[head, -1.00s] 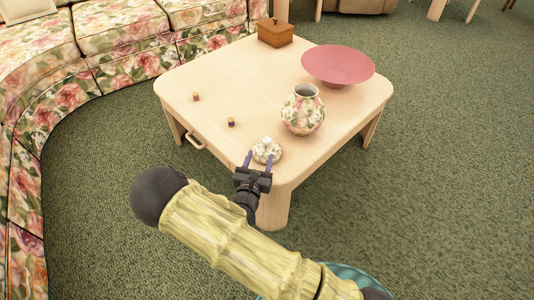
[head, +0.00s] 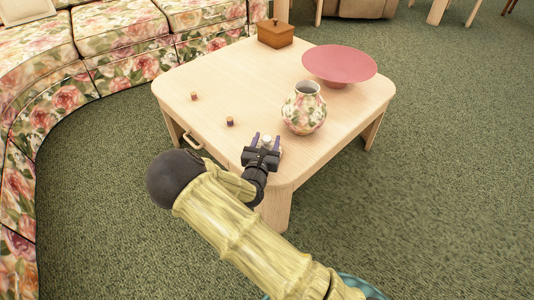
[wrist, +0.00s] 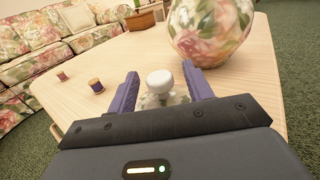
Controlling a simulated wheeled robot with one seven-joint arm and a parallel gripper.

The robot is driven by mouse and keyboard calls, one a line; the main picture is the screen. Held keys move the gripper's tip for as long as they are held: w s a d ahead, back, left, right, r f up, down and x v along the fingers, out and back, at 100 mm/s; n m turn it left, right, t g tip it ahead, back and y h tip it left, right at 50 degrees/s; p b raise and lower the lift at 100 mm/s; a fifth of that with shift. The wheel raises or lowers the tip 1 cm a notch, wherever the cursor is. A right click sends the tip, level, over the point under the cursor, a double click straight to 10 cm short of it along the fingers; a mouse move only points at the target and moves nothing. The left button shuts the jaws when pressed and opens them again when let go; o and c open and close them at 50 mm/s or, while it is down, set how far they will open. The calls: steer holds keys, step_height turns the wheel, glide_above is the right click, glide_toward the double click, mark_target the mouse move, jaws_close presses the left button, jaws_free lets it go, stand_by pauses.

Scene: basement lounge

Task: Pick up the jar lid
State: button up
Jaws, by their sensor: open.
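The jar lid, floral with a round white knob, lies on the near corner of the table. In the head view only its knob (head: 267,141) and a bit of its edge show past my gripper. In the wrist view the lid (wrist: 163,99) is between my two purple fingers, its knob upright. My gripper (head: 267,142) is open around the lid, with a finger on each side of the knob; it also shows in the wrist view (wrist: 160,90). I cannot tell whether the fingers touch the lid. The open floral jar (head: 303,108) stands just behind and right of the lid.
The light wooden table (head: 225,80) also holds a pink bowl (head: 339,65), a wooden box (head: 275,34) and two small spools (head: 230,121) (head: 194,96). A floral sofa (head: 120,45) curves along the left. Carpet is open to the right.

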steer(key=shift+w+d, duration=0.1)
steer(key=shift+w, duration=0.35)
jaws_close()
